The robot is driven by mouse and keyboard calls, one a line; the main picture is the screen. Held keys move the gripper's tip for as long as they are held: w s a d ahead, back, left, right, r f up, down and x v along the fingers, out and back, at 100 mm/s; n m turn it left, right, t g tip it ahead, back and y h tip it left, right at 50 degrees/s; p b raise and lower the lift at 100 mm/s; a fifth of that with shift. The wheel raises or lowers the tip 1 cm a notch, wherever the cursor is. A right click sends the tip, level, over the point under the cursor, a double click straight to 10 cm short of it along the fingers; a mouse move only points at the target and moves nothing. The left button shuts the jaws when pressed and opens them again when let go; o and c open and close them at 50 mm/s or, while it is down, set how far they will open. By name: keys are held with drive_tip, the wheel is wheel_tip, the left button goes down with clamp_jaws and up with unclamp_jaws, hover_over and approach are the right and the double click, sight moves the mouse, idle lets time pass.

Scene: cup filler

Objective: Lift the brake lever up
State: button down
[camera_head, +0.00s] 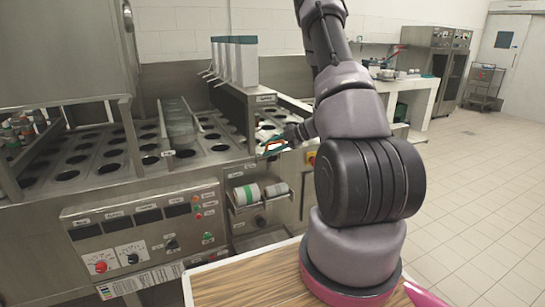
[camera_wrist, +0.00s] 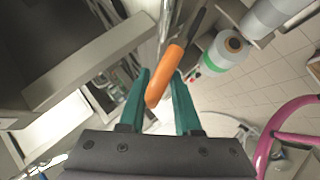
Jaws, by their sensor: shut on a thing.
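The brake lever (camera_wrist: 168,70) has an orange handle on a dark rod and shows in the wrist view, slanting up to the right. My gripper (camera_wrist: 160,92) has green fingers, one on each side of the handle's lower end, and is shut on it. In the head view my gripper (camera_head: 272,147) is at the right front of the machine, above the roll holder. The lever is small and mostly hidden by the fingers there, so its angle is hard to tell.
Below my gripper, rolls with a green band (camera_head: 248,194) sit in a holder on the machine front; they also show in the wrist view (camera_wrist: 226,50). A control panel (camera_head: 145,232) is at left. A wooden top (camera_head: 250,285) lies in front. Tiled floor is open at right.

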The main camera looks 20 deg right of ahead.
drive_tip(key=shift+w+a+r, duration=0.1)
drive_tip(key=shift+w+r, duration=0.1)
drive_tip(key=shift+w, duration=0.55)
drive_tip(key=shift+w+d+r, duration=0.1)
drive_tip(key=shift+w+r, duration=0.15)
drive_tip(key=shift+w, duration=0.5)
drive_tip(key=shift+w+a+r, duration=0.1)
drive_tip(key=shift+w+r, duration=0.1)
drive_tip(key=shift+w, duration=0.55)
